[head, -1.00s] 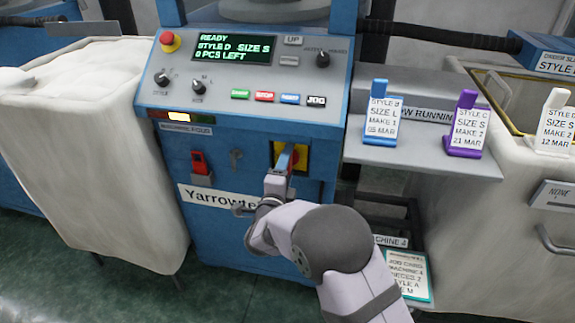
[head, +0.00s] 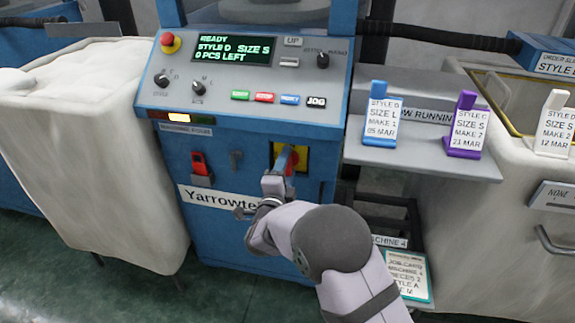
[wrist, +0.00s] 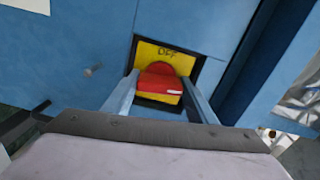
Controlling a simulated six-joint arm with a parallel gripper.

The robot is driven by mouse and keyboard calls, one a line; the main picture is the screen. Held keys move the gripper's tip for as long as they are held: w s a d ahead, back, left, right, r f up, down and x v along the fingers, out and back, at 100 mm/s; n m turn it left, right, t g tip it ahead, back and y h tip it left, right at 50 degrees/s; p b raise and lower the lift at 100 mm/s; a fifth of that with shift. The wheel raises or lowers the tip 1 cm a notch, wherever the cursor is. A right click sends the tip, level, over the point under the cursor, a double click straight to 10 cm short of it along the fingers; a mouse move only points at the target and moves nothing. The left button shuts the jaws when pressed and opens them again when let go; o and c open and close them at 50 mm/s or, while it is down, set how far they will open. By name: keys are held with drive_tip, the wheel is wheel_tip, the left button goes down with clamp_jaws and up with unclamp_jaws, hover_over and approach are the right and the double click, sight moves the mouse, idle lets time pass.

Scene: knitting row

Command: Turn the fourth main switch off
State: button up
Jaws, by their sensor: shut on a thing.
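The main switch is a red rotary handle (wrist: 160,84) on a yellow plate (head: 302,154), low on the front of the blue machine (head: 235,232). A small label on this machine appears to read "Machine Four", though it is blurred. In the wrist view, lettering that looks like "OFF" is on the plate above the handle. My gripper (head: 285,160) is shut on the handle, with one finger on each side of it in the wrist view (wrist: 160,92). In the head view my fingers and wrist hide most of the handle.
The display (head: 236,48) reads READY and 0 PCS LEFT. A red padlock-like piece (head: 200,164) hangs left of the switch. A shelf (head: 430,160) with upright cards is right. A white-covered bin (head: 95,150) is left.

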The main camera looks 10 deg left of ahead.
drive_tip(key=n+p, duration=0.1)
drive_tip(key=n, duration=0.3)
drive_tip(key=n+p, duration=0.1)
drive_tip(key=n, duration=0.3)
drive_tip(key=shift+p, duration=0.35)
drive_tip(key=n+p, duration=0.2)
drive_tip(key=n, duration=0.2)
drive_tip(key=shift+n+p, duration=0.8)
drive_tip(key=shift+n, duration=1.4)
drive_tip(key=o, duration=0.8)
